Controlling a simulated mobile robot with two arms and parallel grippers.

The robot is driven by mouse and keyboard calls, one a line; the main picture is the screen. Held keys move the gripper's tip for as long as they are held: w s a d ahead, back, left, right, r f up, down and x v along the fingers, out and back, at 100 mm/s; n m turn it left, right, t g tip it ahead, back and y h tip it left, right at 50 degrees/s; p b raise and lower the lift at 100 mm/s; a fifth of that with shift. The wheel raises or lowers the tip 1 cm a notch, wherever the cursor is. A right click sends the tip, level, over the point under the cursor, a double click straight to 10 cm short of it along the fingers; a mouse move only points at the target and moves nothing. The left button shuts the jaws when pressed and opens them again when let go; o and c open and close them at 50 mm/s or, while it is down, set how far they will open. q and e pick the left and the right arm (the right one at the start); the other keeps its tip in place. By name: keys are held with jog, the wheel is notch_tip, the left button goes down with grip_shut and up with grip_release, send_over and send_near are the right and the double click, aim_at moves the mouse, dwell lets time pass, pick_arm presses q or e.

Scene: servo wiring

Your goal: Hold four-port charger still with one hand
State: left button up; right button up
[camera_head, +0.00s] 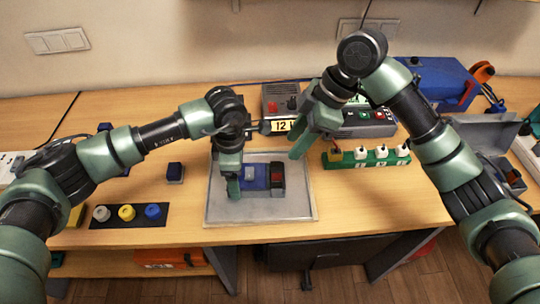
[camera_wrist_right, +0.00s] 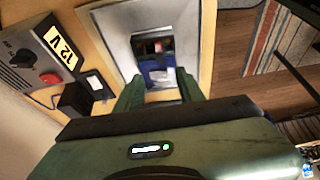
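A green strip with a row of white round-topped pieces (camera_head: 367,158), which looks like the four-port charger, lies on the table right of centre. My right gripper (camera_head: 311,143) is open and empty, in the air just left of the strip and not touching it. Its spread fingers (camera_wrist_right: 158,92) show in the right wrist view, pointing toward the tray. My left gripper (camera_head: 232,188) is low over the tray, at the left end of a blue block with a dark, red-topped part (camera_head: 277,178). Whether its fingers are closed on the block cannot be told.
The grey tray (camera_head: 216,213) lies at the table's front middle. A grey 12 V box (camera_head: 284,104) and a device with buttons (camera_head: 372,122) stand behind. An open grey case (camera_head: 481,133) stands right.

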aim_at(275, 169)
jog(key=x, duration=1.2)
jog(key=shift+r, duration=0.1)
grip_shut()
